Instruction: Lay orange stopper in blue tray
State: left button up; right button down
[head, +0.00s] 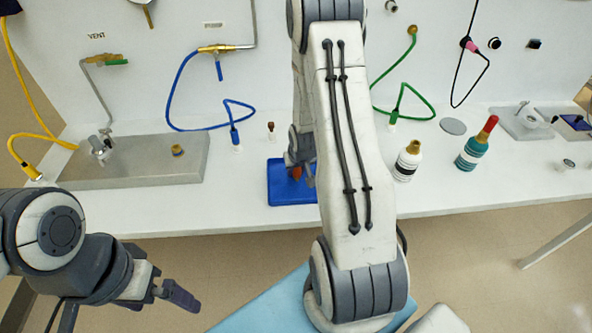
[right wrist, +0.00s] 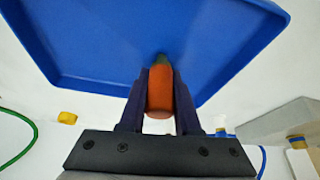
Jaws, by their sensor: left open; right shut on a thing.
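The orange stopper (right wrist: 160,90) is between the two fingers of my right gripper (right wrist: 159,95), which is shut on it. In the right wrist view the blue tray (right wrist: 90,50) lies behind the stopper and fills much of the upper picture. I cannot tell whether the stopper touches the tray. In the head view the blue tray (head: 290,194) is on the white bench, partly hidden by my right arm. A bit of the orange stopper (head: 296,173) shows there over the tray, at my right gripper (head: 301,176). My left gripper (head: 172,294) is open and empty, in front of the bench.
A white bottle (head: 407,161) and a teal bottle with a red top (head: 476,145) stand right of the tray. A small brown-topped vial (head: 271,131) stands behind it. Blue and green hoses hang from the back wall.

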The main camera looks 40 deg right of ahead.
jog(key=shift+f, duration=0.2)
jog(key=c, duration=0.6)
grip_release()
jog(key=shift+r, duration=0.1)
